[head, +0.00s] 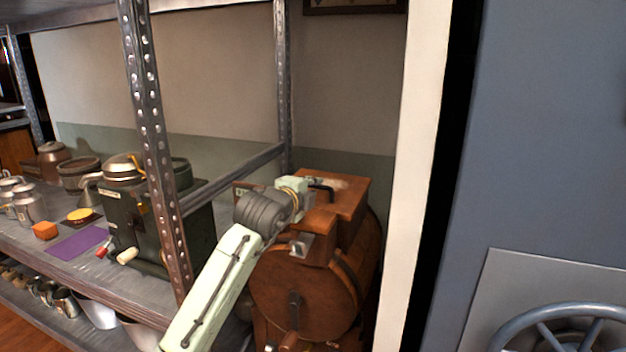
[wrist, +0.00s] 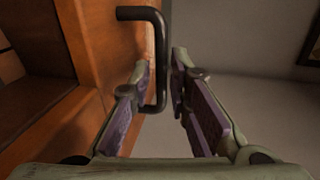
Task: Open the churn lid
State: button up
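The wooden churn (head: 310,297) is a reddish-brown drum standing right of the metal shelf. Its box-shaped lid (head: 347,200) is on top and looks closed. A dark bar handle (head: 322,186) is on the lid; in the wrist view the black handle (wrist: 160,62) stands out from the wood. My gripper (head: 313,186) is at the handle, its fingers mostly hidden in the head view. In the wrist view my gripper (wrist: 160,85) has its fingers apart, one on each side of the handle's lower part. A gap shows beside the right finger; whether the left finger touches the handle is unclear.
A metal shelf post (head: 157,150) and shelf (head: 150,262) with a dark machine (head: 150,225), pots and cans stand left of the churn. A white wall edge (head: 415,180) is close on the right. A blue-grey handwheel (head: 560,325) is at the lower right.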

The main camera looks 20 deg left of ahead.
jog(key=shift+w+f, duration=0.2)
jog(key=shift+w, duration=0.95)
jog(key=shift+c, duration=0.4)
grip_shut()
